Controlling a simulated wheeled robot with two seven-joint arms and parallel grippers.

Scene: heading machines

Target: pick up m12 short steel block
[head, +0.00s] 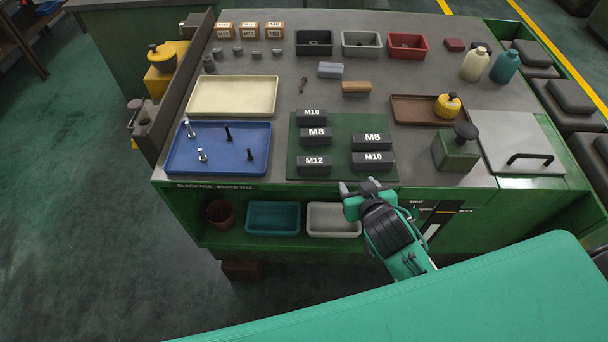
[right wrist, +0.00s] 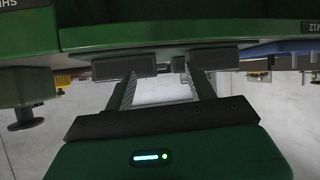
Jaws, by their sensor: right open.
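The M12 block (head: 314,164) is a dark block with a white M12 label. It sits at the near left of the green mat (head: 343,140) in the head view, among other labelled blocks. My right gripper (head: 358,186) is open at the bench's front edge, to the right of the M12 block and nearer to me, apart from it. The M12 block cannot be made out there. My left gripper is not in view.
An M10 block (head: 373,159) and M8 blocks (head: 316,135) share the mat. A blue tray (head: 218,148) with bolts lies left of it. A green block with a dark knob (head: 456,148) stands at right. Shelf bins (head: 273,218) sit below the bench top.

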